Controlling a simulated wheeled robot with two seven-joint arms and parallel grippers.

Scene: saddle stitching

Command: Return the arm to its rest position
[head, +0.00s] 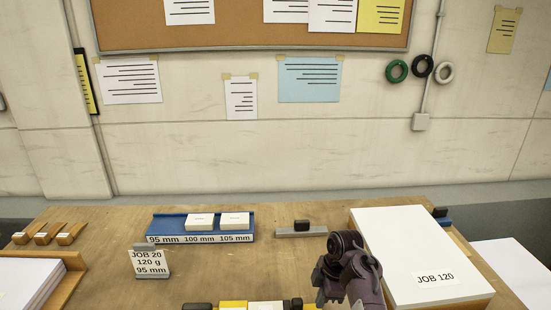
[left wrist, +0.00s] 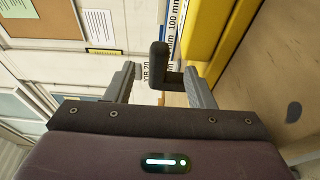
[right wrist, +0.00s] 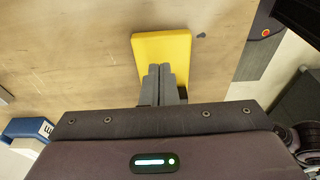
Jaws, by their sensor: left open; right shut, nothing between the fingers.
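My left gripper (left wrist: 160,70) is open in the left wrist view. A black L-shaped handle (left wrist: 158,62) shows between and beyond its fingers, beside a long yellow body (left wrist: 222,38); I cannot tell whether they touch. My right gripper (right wrist: 160,70) is shut and empty in the right wrist view. Its fingertips overlap a yellow block (right wrist: 160,47) on the wooden table; the gap between them is unclear. In the head view my right arm (head: 347,268) stands at the lower middle right, and my left arm is not visible.
The wooden table (head: 100,240) carries a blue rack (head: 200,238) with white boxes, a job card (head: 151,262), a white paper stack (head: 415,250) right of my right arm, and a yellow-and-black device (head: 235,306) at the bottom edge. Wooden pieces (head: 45,234) lie at left.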

